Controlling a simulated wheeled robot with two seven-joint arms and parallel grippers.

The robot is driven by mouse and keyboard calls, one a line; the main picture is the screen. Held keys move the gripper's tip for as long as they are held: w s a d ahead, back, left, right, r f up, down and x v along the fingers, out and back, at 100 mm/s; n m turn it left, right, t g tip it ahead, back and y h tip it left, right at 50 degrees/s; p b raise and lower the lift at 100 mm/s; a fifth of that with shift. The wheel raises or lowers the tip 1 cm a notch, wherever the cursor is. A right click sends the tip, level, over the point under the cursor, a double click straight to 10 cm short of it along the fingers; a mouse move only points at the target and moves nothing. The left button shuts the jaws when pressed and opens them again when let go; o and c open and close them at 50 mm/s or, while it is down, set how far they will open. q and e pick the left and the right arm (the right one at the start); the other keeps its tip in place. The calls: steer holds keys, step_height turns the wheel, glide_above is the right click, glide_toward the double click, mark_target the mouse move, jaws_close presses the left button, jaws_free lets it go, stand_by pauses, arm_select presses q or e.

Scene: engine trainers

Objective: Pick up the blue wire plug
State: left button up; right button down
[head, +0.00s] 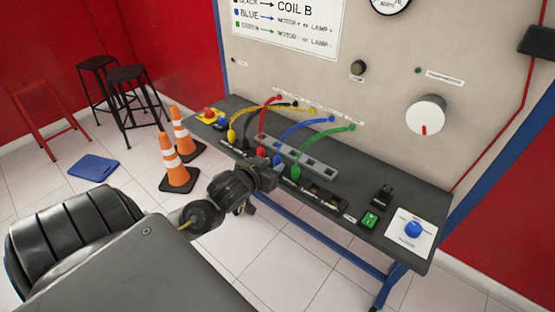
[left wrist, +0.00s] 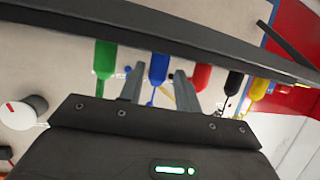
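The blue wire plug (head: 277,160) hangs at the end of a blue wire over the bench, between the red plug (head: 261,151) and the green plug (head: 296,172). My left gripper (head: 268,172) is close in front of it at the bench's front edge. In the left wrist view the two fingers stand apart, and the blue plug (left wrist: 158,68) shows between their tips. Whether it is in the grip space or just beyond is hard to tell. The red plug (left wrist: 202,78) is just right of the right finger. My right gripper is out of view.
The dark bench (head: 330,208) carries a grey socket strip (head: 300,155), a green switch (head: 369,220) and a blue knob (head: 413,229). A black plug (left wrist: 234,82) and a yellow plug (left wrist: 259,90) hang nearby. Orange cones (head: 175,165) and stools stand on the floor at left.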

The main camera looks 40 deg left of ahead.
mark_target(275, 163)
arm_select(q)
steer(key=shift+w, duration=0.4)
steer(key=p+x, duration=0.1)
steer(key=x, duration=0.2)
steer(key=shift+w, duration=0.4)
steer(key=shift+w+a+f, duration=0.1)
steer(key=shift+w+f, duration=0.2)
steer(key=shift+w, duration=0.15)
jaws_close()
steer(key=shift+r, duration=0.1)
